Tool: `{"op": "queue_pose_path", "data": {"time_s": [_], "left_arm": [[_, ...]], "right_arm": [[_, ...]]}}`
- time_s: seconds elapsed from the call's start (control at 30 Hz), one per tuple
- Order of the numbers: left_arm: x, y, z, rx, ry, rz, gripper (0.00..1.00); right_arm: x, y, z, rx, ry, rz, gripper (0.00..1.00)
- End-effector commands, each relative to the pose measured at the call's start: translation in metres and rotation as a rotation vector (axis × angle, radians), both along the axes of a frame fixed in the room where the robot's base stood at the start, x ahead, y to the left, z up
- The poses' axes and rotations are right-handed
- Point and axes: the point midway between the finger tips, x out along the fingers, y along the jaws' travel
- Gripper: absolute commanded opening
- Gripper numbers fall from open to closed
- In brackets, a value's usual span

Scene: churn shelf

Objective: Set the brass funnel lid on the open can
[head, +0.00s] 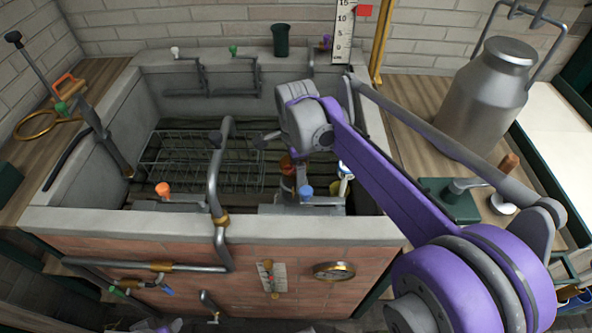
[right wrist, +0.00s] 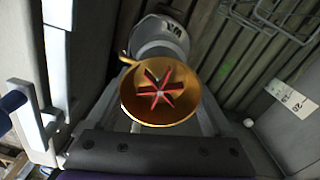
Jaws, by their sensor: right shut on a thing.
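The brass funnel lid (right wrist: 129,103) shows in the right wrist view as a round gold bowl with a red star-shaped insert. My right gripper (right wrist: 160,78) is shut on it, with grey fingers on both sides. A pale grey can-like body (right wrist: 160,38) with a dark marking shows just beyond the lid; I cannot tell whether the two touch. In the head view my right arm reaches down into the stone basin and hides most of the gripper and lid. My left gripper is not in view.
The stone basin (head: 180,223) holds a wire rack (head: 200,165), bent pipes and an orange-handled valve (head: 163,189). A large metal churn (head: 485,95) stands on the right wooden ledge, near a green box (head: 447,204). A ruler (head: 343,30) stands at the back wall.

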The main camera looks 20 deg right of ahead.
Motion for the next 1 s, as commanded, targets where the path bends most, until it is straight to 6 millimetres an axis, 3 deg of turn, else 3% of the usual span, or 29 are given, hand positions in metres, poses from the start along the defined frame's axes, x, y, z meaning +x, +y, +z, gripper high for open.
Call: {"op": "queue_pose_path", "data": {"time_s": [0.03,0.07,0.1,0.47,0.8,1.0], "left_arm": [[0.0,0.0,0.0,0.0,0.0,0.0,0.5],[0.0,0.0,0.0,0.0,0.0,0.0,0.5],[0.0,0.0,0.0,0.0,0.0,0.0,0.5],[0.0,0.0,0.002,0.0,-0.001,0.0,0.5],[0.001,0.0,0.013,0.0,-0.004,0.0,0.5],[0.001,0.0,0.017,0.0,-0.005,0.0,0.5]], "right_arm": [[0.0,0.0,-0.001,0.0,0.0,0.0,0.1],[0.0,0.0,0.0,0.0,0.0,0.0,0.92],[0.0,0.0,0.0,0.0,0.0,0.0,0.99],[0.0,0.0,0.008,0.0,0.0,0.0,1.0],[0.0,0.0,0.074,0.0,-0.001,0.0,1.0],[0.0,0.0,0.101,0.0,0.0,0.0,1.0]]}}
